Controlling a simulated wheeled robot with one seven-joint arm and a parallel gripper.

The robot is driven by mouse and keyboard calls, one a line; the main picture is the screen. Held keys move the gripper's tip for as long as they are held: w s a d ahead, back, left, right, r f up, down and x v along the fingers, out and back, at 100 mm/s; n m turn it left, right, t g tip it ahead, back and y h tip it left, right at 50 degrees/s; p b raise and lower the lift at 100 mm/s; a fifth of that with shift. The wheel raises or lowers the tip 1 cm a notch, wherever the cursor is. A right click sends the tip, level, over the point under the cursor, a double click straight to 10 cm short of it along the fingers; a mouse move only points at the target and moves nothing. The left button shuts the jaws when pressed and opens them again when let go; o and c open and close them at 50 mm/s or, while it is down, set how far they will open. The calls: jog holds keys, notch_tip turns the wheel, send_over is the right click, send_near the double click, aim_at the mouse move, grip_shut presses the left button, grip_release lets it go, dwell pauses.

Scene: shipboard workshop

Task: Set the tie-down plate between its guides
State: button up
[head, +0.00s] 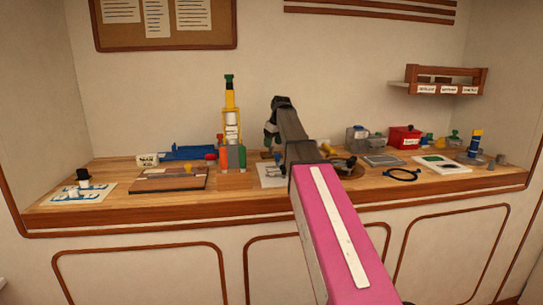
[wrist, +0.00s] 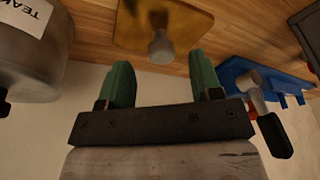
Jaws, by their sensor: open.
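In the wrist view a flat yellow-brown plate (wrist: 190,22) with a grey knob (wrist: 161,48) lies on the wooden bench; it looks like the tie-down plate. My gripper (wrist: 162,72) has its two green fingers apart, with the knob just beyond and between the fingertips, not visibly touching. In the head view my gripper (head: 270,135) is over the back of the bench, and the plate is hidden or too small to tell. I cannot surely tell the guides; a dark flat board (head: 168,180) lies left on the bench.
A grey canister labelled TEAK (wrist: 30,50) stands close at left in the wrist view. A blue fixture (wrist: 240,72) is at right; it also shows in the head view (head: 188,153). A tall yellow-and-white stack (head: 232,120) stands left of my arm. The wall is close behind.

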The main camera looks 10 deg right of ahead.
aim_at(272, 148)
jog(key=x, duration=0.3)
jog(key=shift+a+f, duration=0.1)
jog(key=shift+f, duration=0.25)
jog(key=shift+c, duration=0.2)
grip_shut()
